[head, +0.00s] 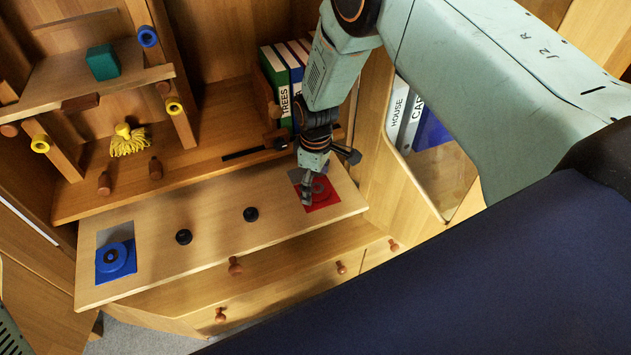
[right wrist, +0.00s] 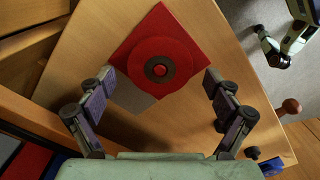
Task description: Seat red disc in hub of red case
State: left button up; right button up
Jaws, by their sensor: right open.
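The red case (head: 325,201) lies at the right end of the wooden board; it shows as a red square in the right wrist view (right wrist: 168,20). The red disc (right wrist: 178,52), with a dark ring and a red centre, lies over the case. I cannot tell how deep it sits in the hub, which it hides. My right gripper (head: 306,198) is above the case. In the right wrist view its fingers (right wrist: 158,92) are spread apart on either side below the disc, with nothing between them. What looks like my left gripper (right wrist: 272,48) shows at the upper right.
A blue case (head: 102,274) with a blue disc (head: 114,257) lies at the board's left end. Two black knobs (head: 183,237) (head: 250,214) stand between. Upright binders (head: 283,78) stand behind my right gripper. Wooden pegs (head: 235,266) stick out below the board.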

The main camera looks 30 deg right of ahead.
notch_tip(320, 180, up, 12)
dwell(0.7)
jog(key=shift+f, duration=0.1)
notch_tip(320, 180, down, 12)
jog(key=shift+r, duration=0.3)
dwell(0.4)
jog(key=shift+f, duration=0.15)
